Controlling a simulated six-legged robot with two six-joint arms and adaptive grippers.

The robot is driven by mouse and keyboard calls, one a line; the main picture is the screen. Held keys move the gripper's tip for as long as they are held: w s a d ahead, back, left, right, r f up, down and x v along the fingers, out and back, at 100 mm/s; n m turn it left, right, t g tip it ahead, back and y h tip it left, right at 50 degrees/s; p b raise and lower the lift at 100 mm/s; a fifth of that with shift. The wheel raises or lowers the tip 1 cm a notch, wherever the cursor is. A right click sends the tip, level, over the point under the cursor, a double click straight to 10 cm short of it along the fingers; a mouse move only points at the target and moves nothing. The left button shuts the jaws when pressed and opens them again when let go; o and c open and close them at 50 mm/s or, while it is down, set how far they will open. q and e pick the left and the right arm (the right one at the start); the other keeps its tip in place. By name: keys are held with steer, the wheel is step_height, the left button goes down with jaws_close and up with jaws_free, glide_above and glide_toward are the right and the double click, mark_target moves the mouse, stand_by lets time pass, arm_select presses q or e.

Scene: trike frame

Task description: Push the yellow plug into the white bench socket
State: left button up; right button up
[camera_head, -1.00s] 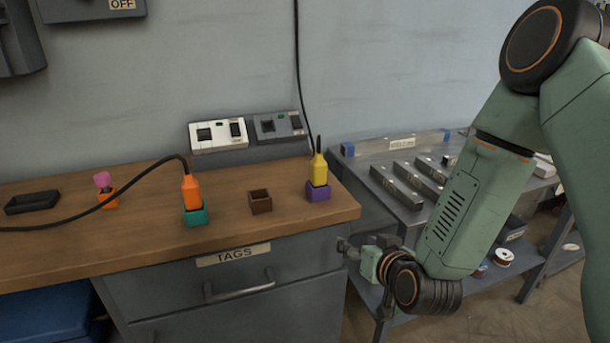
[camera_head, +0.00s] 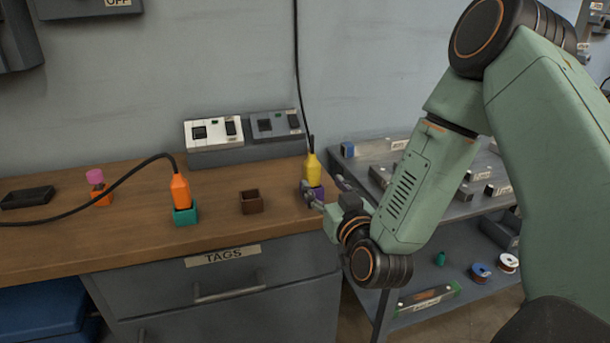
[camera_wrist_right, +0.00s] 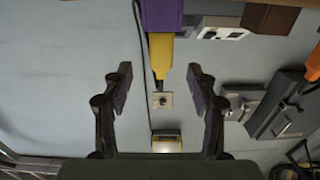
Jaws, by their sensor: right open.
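The yellow plug (camera_head: 313,168) stands upright in a purple holder (camera_head: 317,193) near the bench's right end, its black cable running up. My right gripper (camera_head: 322,190) is open at the bench's right edge, close to the plug and holder. In the right wrist view the yellow plug (camera_wrist_right: 162,55) shows between and just beyond the open fingers (camera_wrist_right: 159,72), with nothing gripped. The white bench socket (camera_head: 213,132) sits at the back of the bench against the wall, with a dark square opening and a dark switch. My left gripper is out of view.
A grey socket (camera_head: 275,124) adjoins the white one. An orange plug (camera_head: 180,188) with a cable stands in a teal holder (camera_head: 186,215). An empty brown holder (camera_head: 251,202) stands between the plugs. A metal shelf table (camera_head: 465,209) is at right.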

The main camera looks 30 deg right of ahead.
mark_target(314, 174)
steer(key=shift+w+d+r, duration=0.1)
steer(key=shift+d, duration=0.05)
steer(key=shift+w+d, duration=0.15)
steer(key=shift+w, duration=0.2)
steer(key=b+x, duration=0.1)
steer(key=x, duration=0.3)
steer(key=b+x, duration=0.1)
steer(key=x, duration=0.1)
steer(key=shift+w+a+b, duration=0.15)
steer(key=shift+a+b, duration=0.1)
steer(key=shift+b, duration=0.05)
steer(key=shift+w+d, duration=0.15)
steer(key=shift+w, duration=0.2)
steer(key=shift+s, duration=0.1)
steer(key=shift+c, duration=0.8)
jaws_close()
